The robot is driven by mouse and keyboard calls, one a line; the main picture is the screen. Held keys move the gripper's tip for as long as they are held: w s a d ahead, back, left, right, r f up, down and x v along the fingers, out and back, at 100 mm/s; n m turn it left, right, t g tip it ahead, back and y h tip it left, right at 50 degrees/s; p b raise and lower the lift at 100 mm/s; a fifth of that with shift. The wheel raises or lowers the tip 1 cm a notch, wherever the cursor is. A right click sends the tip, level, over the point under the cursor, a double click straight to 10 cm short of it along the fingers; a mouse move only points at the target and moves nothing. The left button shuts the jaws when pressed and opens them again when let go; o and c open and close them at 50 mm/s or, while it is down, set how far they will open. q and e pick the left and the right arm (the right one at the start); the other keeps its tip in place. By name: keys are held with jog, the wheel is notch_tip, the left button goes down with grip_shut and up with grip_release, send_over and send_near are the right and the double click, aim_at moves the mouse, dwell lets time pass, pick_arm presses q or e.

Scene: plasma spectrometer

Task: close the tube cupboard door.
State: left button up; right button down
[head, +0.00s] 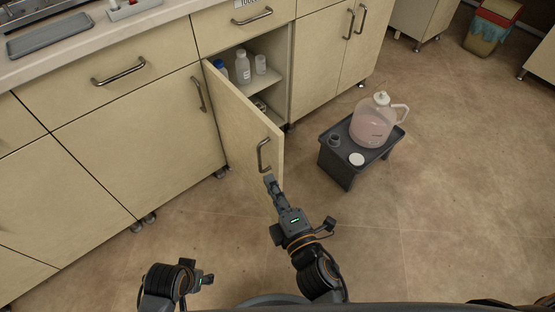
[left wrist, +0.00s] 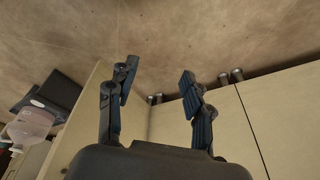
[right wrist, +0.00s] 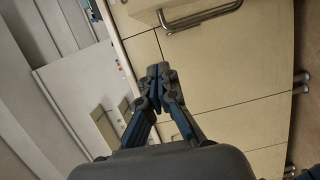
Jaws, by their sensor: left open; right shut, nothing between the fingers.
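The tube cupboard door (head: 240,122) stands wide open, swung out from the pale cabinet front, its bar handle (head: 263,155) near the free edge. Behind it, the open cupboard (head: 270,75) shows bottles on a shelf; its lower part is partly hidden by the door. My right gripper (head: 269,180) is shut and empty, its tips just below the handle at the door's free end; I cannot tell whether they touch. Its shut fingers also show in the right wrist view (right wrist: 160,75). My left gripper (left wrist: 158,78) is open and empty; in the head view its arm is low at the left.
A dark grey stool (head: 345,168) with a jug of pink liquid (head: 374,122) stands on the floor right of the door. Closed cabinets (head: 135,135) line the left. The floor in front is clear. A bin (head: 490,28) stands far right.

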aim_at(270, 143)
pick_arm(q)
jog(key=shift+s+f+p, duration=0.15)
jog(key=shift+f+p, duration=0.2)
jog(key=shift+f, duration=0.6)
jog(key=shift+s+f+p, duration=0.15)
jog(key=shift+f+p, duration=0.2)
jog(key=shift+f, duration=0.55)
pick_arm(e)
jog(key=shift+w+r, duration=0.2)
jog(key=shift+w, duration=2.75)
jog(key=shift+w+r, duration=0.2)
jog(key=shift+w, duration=2.75)
